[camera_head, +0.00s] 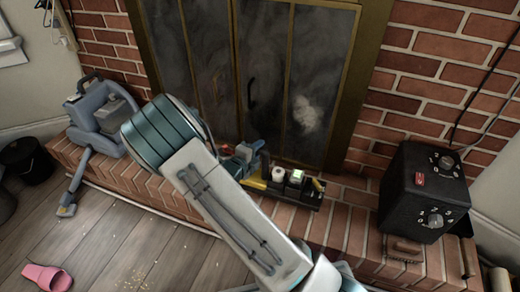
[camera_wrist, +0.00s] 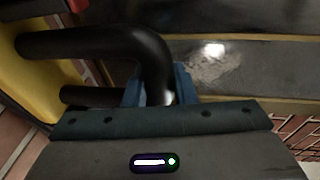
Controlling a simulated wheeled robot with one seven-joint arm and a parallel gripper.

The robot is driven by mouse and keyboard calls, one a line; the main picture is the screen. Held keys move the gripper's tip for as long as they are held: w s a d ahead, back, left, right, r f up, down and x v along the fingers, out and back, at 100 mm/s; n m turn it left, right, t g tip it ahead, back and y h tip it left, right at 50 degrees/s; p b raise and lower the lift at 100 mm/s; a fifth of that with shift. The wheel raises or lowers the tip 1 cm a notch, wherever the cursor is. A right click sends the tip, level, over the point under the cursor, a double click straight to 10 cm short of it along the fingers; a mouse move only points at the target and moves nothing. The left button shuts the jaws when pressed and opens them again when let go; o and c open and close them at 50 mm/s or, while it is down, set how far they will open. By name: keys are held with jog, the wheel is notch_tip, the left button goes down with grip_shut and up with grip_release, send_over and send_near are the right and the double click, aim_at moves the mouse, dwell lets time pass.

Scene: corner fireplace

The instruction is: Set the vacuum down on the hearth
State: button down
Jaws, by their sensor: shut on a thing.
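A blue-grey vacuum (camera_head: 112,112) stands upright at the left of the brick hearth (camera_head: 345,215). Its hose runs down to a nozzle (camera_head: 67,210) on the floor. My gripper (camera_head: 240,158) is well to the right of it, low in front of the fireplace doors and partly hidden by my arm. In the wrist view, the blue fingertips (camera_wrist: 158,85) are shut on a bent black tubular handle (camera_wrist: 100,42), beside a yellow panel (camera_wrist: 25,75). I cannot tell whether the handle's lower end touches the hearth.
A dark tray (camera_head: 305,203) with a white roll and small boxes sits by my gripper. A black box with dials (camera_head: 425,190) stands at the right of the hearth. A dark bin (camera_head: 28,160) and a pink slipper (camera_head: 47,277) are at the left.

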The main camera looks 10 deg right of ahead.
jog(key=shift+f+b, duration=1)
jog(key=shift+f, duration=0.6)
jog(key=c, duration=1.2)
grip_release()
jog(key=shift+f, duration=0.1)
